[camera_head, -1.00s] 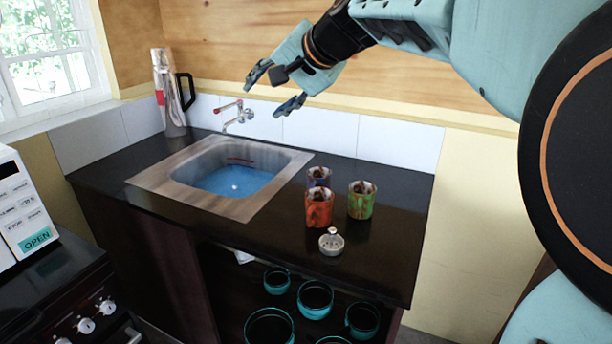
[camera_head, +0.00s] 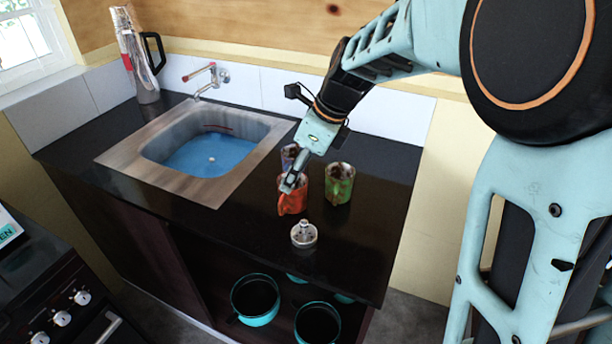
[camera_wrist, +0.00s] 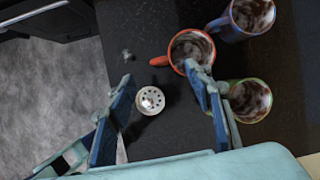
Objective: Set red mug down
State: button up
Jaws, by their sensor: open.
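The red mug (camera_head: 292,199) stands upright on the dark counter, partly hidden behind my gripper in the head view. In the wrist view the red mug (camera_wrist: 189,47) shows from above, its handle pointing left. My gripper (camera_head: 291,186) is open and empty over the mug group. In the wrist view my gripper's fingers (camera_wrist: 160,85) are spread, with the right finger close to the red mug's lower rim. I cannot tell whether it touches. A silver round object with a knob (camera_head: 304,234) lies in front of the mug and shows between the fingers (camera_wrist: 150,100).
A green mug (camera_head: 339,184) stands right of the red one, and a blue-purple mug (camera_head: 290,156) behind it. A sink (camera_head: 150,161) with blue water is at left. A tall steel flask (camera_head: 138,60) stands in the back corner. Counter (camera_head: 245,245) is clear at front left.

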aim_at(284, 198)
jog(key=shift+m, duration=0.3)
jog(key=x, duration=1.1)
jog(key=shift+s+d+f, duration=0.15)
jog(key=shift+s, duration=0.05)
jog(key=shift+c, duration=0.4)
grip_shut()
